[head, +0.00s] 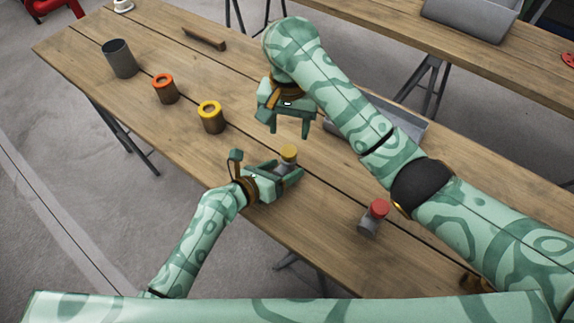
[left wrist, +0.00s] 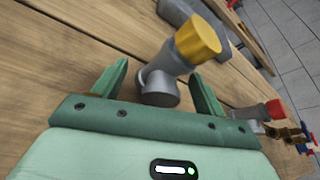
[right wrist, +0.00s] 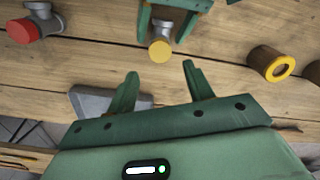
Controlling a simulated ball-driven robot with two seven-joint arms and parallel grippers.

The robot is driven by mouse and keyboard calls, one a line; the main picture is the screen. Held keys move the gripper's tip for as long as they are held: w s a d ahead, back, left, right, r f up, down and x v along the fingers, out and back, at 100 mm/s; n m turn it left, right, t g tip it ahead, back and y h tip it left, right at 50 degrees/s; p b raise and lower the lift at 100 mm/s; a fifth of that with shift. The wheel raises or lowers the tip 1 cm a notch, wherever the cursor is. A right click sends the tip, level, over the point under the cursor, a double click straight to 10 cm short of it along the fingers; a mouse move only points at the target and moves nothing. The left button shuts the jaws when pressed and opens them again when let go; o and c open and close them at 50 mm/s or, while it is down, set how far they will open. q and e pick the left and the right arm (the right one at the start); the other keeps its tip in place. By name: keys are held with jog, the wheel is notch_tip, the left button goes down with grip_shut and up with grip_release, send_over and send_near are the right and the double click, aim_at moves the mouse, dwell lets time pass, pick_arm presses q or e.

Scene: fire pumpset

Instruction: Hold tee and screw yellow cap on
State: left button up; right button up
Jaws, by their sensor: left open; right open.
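A grey tee (head: 285,165) stands on the wooden table, with a yellow cap (head: 289,152) on its upper end. In the left wrist view the tee (left wrist: 160,84) and yellow cap (left wrist: 197,40) show close up; how tightly the cap sits I cannot tell. My left gripper (head: 288,170) is open, with the tee between or just beyond its fingers (left wrist: 157,82). My right gripper (head: 290,128) is open and empty, behind and above the tee. In the right wrist view the yellow cap (right wrist: 160,50) lies ahead of its fingers (right wrist: 160,72).
A yellow-topped hollow cylinder (head: 210,117), an orange-topped one (head: 165,90) and a grey cup (head: 119,59) stand to the left. A red-capped grey tee (head: 373,218) stands at the right. A grey tray (head: 412,128) lies partly behind my right arm. A brown bar (head: 204,39) lies at the back.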

pick_arm(q)
jog(key=shift+w+d+f, duration=0.1)
jog(key=shift+w+d, duration=0.15)
jog(key=shift+c, duration=0.3)
